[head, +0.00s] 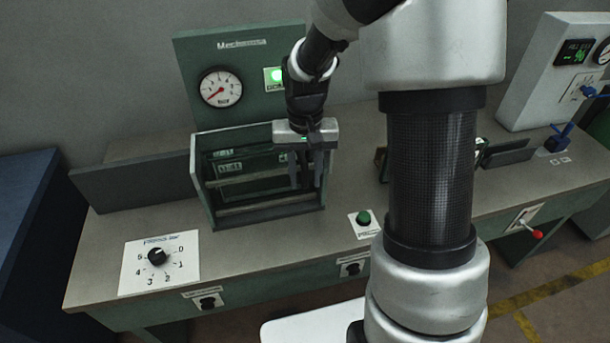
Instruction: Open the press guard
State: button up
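The press guard (201,190) is a dark grey-green, box-like frame on the bench, below a green panel with a gauge. Its front looks see-through or open, with horizontal bars across it. I cannot tell whether a clear pane is there. My gripper (306,184) points down at the guard's right end. Its two fingers are apart, in front of or just inside the frame. Nothing is clearly seen between them, and I cannot tell whether they touch the guard. My gripper and wrist hide the guard's upper right corner.
A gauge (221,88) and a lit green lamp (275,76) are on the back panel. A numbered dial (157,256) is at the bench's front left, and a green button (364,217) is right of the guard. My arm column hides the bench's middle right.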

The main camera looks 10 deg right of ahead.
jog(key=shift+f, duration=0.2)
jog(key=shift+c, duration=0.5)
grip_shut()
jog(key=a, duration=3.2)
jog(key=shift+a+b, duration=0.2)
jog(key=shift+b, duration=0.15)
jog(key=shift+r, duration=0.1)
jog(key=shift+o, duration=0.5)
grip_release()
